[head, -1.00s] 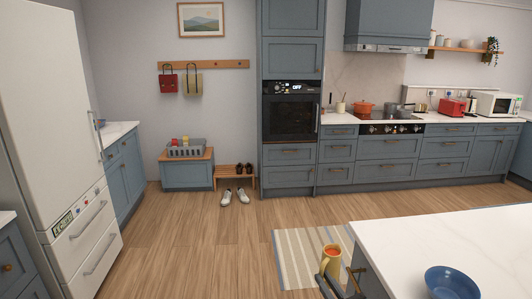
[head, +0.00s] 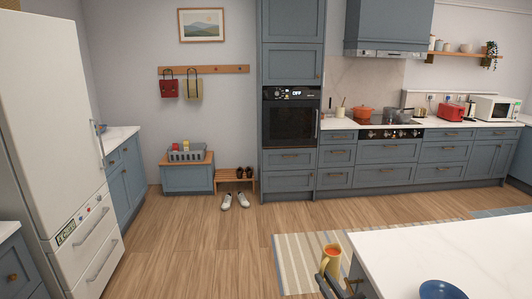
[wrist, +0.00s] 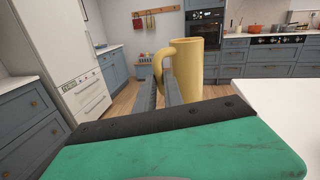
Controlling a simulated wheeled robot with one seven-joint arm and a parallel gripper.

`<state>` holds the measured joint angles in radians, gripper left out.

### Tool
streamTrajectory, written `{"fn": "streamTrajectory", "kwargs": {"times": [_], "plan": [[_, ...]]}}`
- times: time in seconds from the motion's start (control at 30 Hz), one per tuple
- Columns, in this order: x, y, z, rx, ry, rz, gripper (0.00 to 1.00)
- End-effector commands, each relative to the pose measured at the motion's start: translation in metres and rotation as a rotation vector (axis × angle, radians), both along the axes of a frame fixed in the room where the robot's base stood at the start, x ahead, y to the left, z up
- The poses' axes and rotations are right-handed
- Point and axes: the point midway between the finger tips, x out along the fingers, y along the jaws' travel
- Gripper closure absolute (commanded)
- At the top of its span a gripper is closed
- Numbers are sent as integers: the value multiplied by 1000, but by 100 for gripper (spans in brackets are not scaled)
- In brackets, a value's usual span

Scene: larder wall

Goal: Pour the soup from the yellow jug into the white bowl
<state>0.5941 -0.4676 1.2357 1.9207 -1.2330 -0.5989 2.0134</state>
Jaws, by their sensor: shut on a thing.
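The yellow jug (head: 331,262) is held upright just left of the white island counter, low in the head view; something orange shows inside its mouth. In the wrist view the jug (wrist: 205,62) is side-on, its handle to the left. My gripper (wrist: 163,82) is shut on the jug's handle; in the head view my gripper (head: 326,284) is partly cut off by the bottom edge. No white bowl shows in these frames. A blue bowl (head: 440,290) stands on the island, cut off by the bottom edge.
The white island top (head: 440,254) has its left edge close to the jug and is clear around the bowl. A striped rug (head: 292,262) lies on the floor beyond. A fridge (head: 50,130) stands at the left. The wooden floor between is open.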

Motion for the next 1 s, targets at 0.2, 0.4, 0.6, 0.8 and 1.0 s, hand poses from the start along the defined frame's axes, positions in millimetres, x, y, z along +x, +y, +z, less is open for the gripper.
{"fn": "streamTrajectory", "kwargs": {"times": [0.2,0.4,0.6,0.8,1.0], "plan": [[0,0,29,0,-2,-1,100],[0,0,33,1,-2,0,100],[0,0,33,-2,-5,0,100],[0,0,41,-1,-3,0,100],[0,0,63,0,-2,-1,100]]}}
